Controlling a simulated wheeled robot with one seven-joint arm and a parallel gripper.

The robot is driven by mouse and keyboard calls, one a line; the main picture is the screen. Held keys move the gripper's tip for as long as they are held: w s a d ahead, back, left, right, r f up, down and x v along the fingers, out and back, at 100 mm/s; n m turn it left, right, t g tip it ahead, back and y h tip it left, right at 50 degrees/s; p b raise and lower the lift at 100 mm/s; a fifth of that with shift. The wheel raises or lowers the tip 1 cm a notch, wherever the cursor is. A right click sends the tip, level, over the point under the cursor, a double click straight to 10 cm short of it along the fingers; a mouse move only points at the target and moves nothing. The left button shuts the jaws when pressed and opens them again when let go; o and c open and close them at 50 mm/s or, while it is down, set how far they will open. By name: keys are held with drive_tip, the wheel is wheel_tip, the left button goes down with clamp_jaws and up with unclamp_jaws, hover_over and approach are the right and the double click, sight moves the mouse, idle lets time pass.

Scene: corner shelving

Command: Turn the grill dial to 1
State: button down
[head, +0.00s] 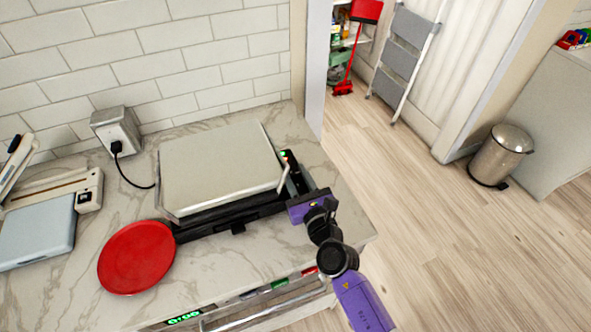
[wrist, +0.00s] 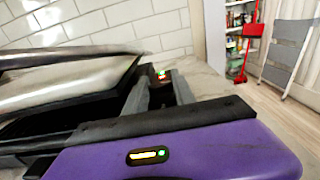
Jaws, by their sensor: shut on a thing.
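The grill (head: 220,165) stands on the marble counter with its pale flat lid down. Its lid edge also shows at the left of the wrist view (wrist: 60,85). My gripper (head: 292,175) reaches along the grill's right side. In the wrist view its fingers (wrist: 163,85) are at a small dark part with a green and red light (wrist: 162,74). The gripper is shut on the grill dial there, a little apart finger from finger. The dial is mostly hidden between the fingers, and its number cannot be read.
A red plate (head: 136,258) lies at the grill's front left. A wall socket (head: 117,130) with a black cord is behind, and a pale blue appliance (head: 37,230) is at far left. The counter's right edge is close to my gripper. A bin (head: 500,157) stands on the floor.

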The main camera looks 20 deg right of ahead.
drive_tip(key=shift+a, duration=0.1)
drive_tip(key=c, duration=1)
unclamp_jaws()
drive_tip(key=shift+c, duration=0.2)
drive_tip(key=shift+s, duration=0.1)
drive_tip(key=s+b, duration=0.1)
drive_tip(key=s, duration=0.5)
drive_tip(key=shift+s+f, duration=0.1)
drive_tip(key=shift+s, duration=0.75)
